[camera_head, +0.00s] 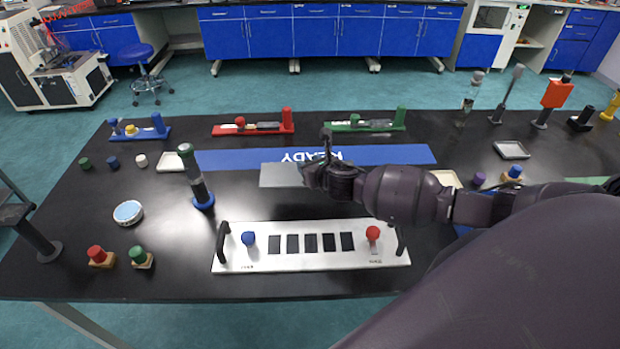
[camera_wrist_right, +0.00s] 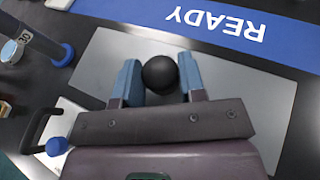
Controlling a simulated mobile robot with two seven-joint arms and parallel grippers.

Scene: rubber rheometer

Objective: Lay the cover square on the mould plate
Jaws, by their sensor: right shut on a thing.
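The cover (camera_head: 283,175) is a flat grey plate with a round black knob (camera_wrist_right: 160,74). My right gripper (camera_head: 318,176) is shut on the knob, with its blue fingers either side of it in the right wrist view. The mould plate (camera_head: 260,263) is a long pale plate with several dark cavities, a black handle at each end, a blue knob (camera_head: 248,239) at left and a red knob (camera_head: 373,233) at right. The cover is behind the mould plate, apart from it; its height above the table is unclear. My arm hides the cover's right part in the head view. My left gripper is not in view.
A blue READY strip (camera_head: 230,159) lies behind the cover. A dark upright tool on a blue base (camera_head: 203,201) stands left of it. Red (camera_head: 97,256) and green (camera_head: 141,258) knobbed blocks stand front left. Red and green fixtures stand further back.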

